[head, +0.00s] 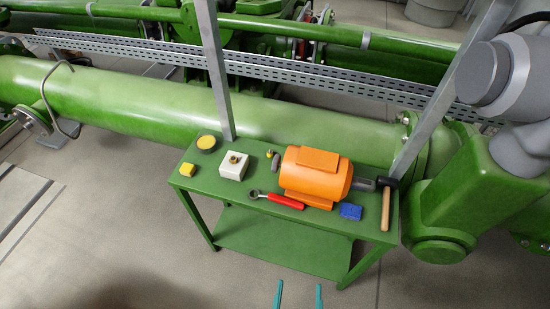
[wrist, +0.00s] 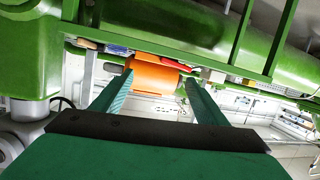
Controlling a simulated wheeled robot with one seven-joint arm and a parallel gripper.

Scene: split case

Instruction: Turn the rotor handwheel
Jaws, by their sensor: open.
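An orange motor-like case (head: 315,174) lies on a green table (head: 270,261), with a grey shaft end (head: 363,184) sticking out at its right. No handwheel can be clearly made out; the grey end is partly covered by the hammer head. My gripper (head: 298,292) shows as two teal fingertips at the bottom of the head view, in front of the table and apart from the case. In the wrist view my gripper (wrist: 158,78) has its fingers spread and empty, with the orange case (wrist: 152,70) beyond, between the tips.
A thick green pipe (head: 120,98) runs behind, with grey posts. Floor at front left is clear.

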